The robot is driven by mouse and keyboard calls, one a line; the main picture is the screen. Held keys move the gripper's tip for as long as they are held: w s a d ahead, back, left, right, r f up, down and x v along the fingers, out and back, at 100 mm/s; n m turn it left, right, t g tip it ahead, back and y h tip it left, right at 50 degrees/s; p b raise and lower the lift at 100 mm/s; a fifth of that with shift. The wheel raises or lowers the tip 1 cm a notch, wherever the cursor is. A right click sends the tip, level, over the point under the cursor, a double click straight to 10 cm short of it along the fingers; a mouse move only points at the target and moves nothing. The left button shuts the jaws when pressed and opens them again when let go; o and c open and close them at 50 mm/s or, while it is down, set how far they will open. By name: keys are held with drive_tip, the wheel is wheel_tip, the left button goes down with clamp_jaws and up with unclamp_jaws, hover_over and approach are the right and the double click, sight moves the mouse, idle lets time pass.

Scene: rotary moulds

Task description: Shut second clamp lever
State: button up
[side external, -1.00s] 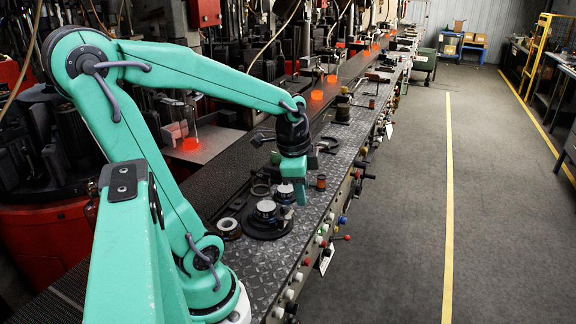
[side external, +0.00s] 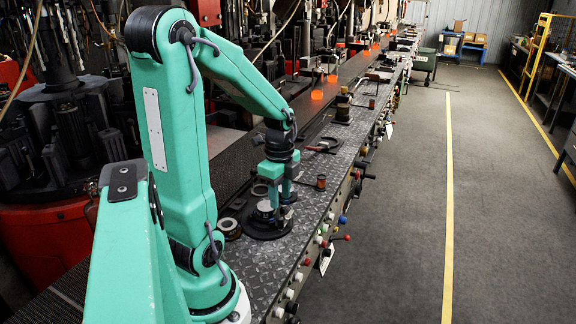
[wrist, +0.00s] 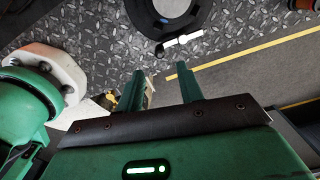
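A black round mould (side external: 268,233) with a pale metal piece (side external: 265,207) on it sits on the diamond-plate bench. In the wrist view, the mould (wrist: 146,24) is at the top, cut off by the edge. A short white lever (wrist: 182,40) lies beside its rim; I cannot tell whether it is the second clamp lever or whether it is shut. My gripper (side external: 280,194) is low over the mould in the side view, hiding part of it. In the wrist view, my gripper (wrist: 163,82) has its two fingers apart with nothing between them.
A ring-shaped part (side external: 229,228) lies left of the mould, and a small spool (side external: 321,182) stands to the right behind it. Knobs and handles (side external: 319,240) line the bench's front edge. Glowing orange pieces (side external: 317,95) stand farther back. The aisle floor is clear.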

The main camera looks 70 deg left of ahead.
sight(286, 218)
drive_tip(key=shift+f, duration=3.75)
clamp_jaws()
